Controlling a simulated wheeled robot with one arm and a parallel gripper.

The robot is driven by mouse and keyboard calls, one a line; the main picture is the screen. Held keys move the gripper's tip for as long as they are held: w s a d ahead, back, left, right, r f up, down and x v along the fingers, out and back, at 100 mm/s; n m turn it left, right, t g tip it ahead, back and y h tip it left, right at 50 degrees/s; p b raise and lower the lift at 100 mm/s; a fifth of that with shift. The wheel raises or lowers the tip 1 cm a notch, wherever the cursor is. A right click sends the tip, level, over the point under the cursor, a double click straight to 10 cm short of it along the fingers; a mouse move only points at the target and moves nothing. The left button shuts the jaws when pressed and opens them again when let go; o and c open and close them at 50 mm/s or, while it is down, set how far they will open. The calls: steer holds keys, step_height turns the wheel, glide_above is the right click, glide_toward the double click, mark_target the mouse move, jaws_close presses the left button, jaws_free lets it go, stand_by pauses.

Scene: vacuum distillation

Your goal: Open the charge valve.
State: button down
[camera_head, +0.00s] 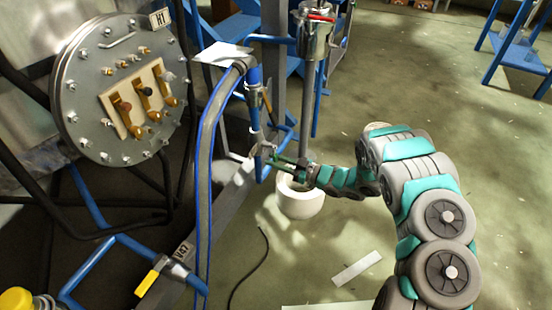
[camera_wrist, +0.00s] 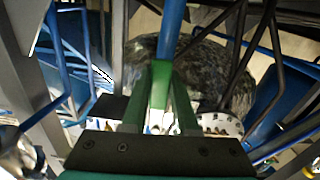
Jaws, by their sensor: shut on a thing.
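A valve (camera_head: 263,149), which I take to be the charge valve, sits low on an upright blue pipe (camera_head: 254,112) left of centre in the head view. No label on it can be read. My gripper (camera_head: 277,160) reaches it from the right, with its green fingers at the valve. In the wrist view my gripper (camera_wrist: 161,88) has its two green fingers close together, with a blue bar (camera_wrist: 171,28) running up from between them. The fingers are shut on what seems to be the valve handle. They hide most of it, and its angle cannot be told.
A flanged round plate (camera_head: 80,95) tagged H1 is at left. Blue hoses (camera_head: 203,160) hang left of the valve. A yellow-handled valve (camera_head: 150,280) tagged V47 is lower left. A white pot (camera_head: 300,205) stands below my gripper. The floor at right is largely clear.

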steer(key=shift+f, duration=0.1)
stand_by(0.3)
steer(key=c, duration=0.7)
jaws_free()
steer(key=shift+d, duration=0.1)
steer(key=v, duration=0.7)
steer(key=shift+s+d, duration=0.2)
steer(key=shift+d, duration=0.05)
